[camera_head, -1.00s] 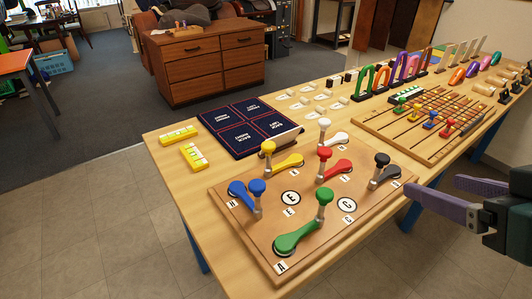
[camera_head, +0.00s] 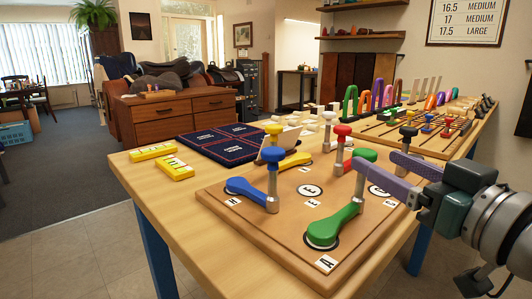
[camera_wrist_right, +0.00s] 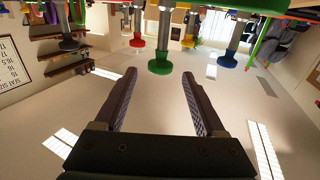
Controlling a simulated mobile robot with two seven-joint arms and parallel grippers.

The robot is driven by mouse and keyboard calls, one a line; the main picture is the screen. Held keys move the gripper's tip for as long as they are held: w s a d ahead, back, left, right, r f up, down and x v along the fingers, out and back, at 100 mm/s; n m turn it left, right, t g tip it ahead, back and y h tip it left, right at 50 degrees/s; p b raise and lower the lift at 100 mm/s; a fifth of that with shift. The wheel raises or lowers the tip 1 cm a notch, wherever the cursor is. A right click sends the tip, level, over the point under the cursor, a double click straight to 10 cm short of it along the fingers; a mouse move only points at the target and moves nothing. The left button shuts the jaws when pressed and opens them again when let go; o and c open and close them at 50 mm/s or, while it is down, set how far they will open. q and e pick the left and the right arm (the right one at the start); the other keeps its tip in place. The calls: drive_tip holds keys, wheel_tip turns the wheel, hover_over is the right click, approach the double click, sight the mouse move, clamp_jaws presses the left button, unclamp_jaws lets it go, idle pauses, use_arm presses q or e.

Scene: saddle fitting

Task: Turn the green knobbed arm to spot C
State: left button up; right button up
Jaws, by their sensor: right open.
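The green knobbed arm (camera_head: 340,222) lies on the wooden board (camera_head: 268,236), its round pivot end near the card A (camera_head: 326,263). Its post and green knob (camera_head: 363,155) stand upright at the far end. A round spot (camera_head: 380,191) to the right of it reads C or G; I cannot tell which. My right gripper (camera_head: 396,178) is open and empty, to the right of the green knob. In the right wrist view the picture is upside down; the green knob (camera_wrist_right: 160,66) shows beyond and between the two open fingers (camera_wrist_right: 157,86). My left gripper is out of view.
Two yellow blocks (camera_head: 174,167) and a dark blue mat (camera_head: 222,146) lie to the left. A rod rack (camera_head: 455,145) stands behind right.

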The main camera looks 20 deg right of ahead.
sight(357, 150)
drive_tip(key=w+b, duration=0.1)
drive_tip(key=w, duration=0.6)
drive_tip(key=shift+w, duration=0.4)
clamp_jaws()
idle(1.0)
